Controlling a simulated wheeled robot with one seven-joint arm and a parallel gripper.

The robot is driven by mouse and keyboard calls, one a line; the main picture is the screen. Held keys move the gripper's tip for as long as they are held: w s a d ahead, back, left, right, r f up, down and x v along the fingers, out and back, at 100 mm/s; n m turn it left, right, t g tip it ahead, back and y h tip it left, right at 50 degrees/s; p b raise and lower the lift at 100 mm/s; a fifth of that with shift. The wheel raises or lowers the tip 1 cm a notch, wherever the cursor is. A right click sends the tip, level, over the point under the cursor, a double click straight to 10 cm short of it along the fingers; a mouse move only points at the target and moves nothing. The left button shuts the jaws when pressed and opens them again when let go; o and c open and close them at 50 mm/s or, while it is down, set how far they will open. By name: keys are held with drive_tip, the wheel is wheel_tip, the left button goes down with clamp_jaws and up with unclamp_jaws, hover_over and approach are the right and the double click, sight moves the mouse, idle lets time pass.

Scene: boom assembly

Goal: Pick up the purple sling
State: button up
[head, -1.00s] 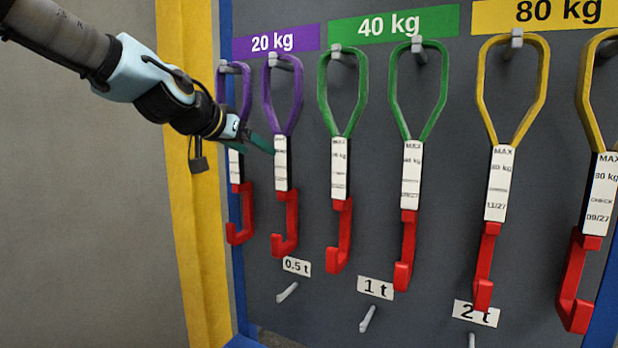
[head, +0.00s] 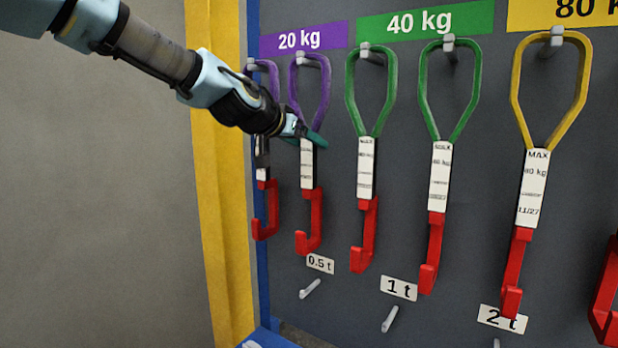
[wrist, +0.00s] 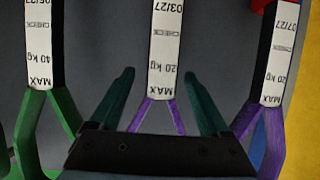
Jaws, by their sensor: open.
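Two purple slings hang from pegs under the 20 kg sign. Each has a purple loop, a white label and a red hook. The right purple sling (head: 326,86) is partly covered by my gripper (head: 317,139) at the base of its loop. The left purple sling (head: 275,82) is partly behind my wrist. In the wrist view, upside down, my gripper (wrist: 158,72) is open, with one dark green finger on each side of a purple sling (wrist: 154,48) near its label's loop end. Contact with the fingers cannot be seen.
Green slings (head: 388,98) hang to the right under the 40 kg sign, and a yellow sling (head: 581,95) hangs further right. The grey board (head: 400,335) has bare pegs below the hooks. A yellow post (head: 210,200) stands at the left edge.

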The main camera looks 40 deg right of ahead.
sight(315, 148)
drive_tip(key=p+x, duration=0.2)
drive_tip(key=x, duration=0.2)
drive_tip(key=shift+f+p, duration=0.15)
drive_tip(key=shift+p, duration=0.2)
drive_tip(key=shift+w+d+f, duration=0.2)
drive_tip(key=shift+d+f, duration=0.1)
drive_tip(key=shift+d, duration=0.1)
drive_tip(key=shift+c, duration=0.2)
clamp_jaws()
idle(0.6)
drive_tip(key=shift+r, duration=0.15)
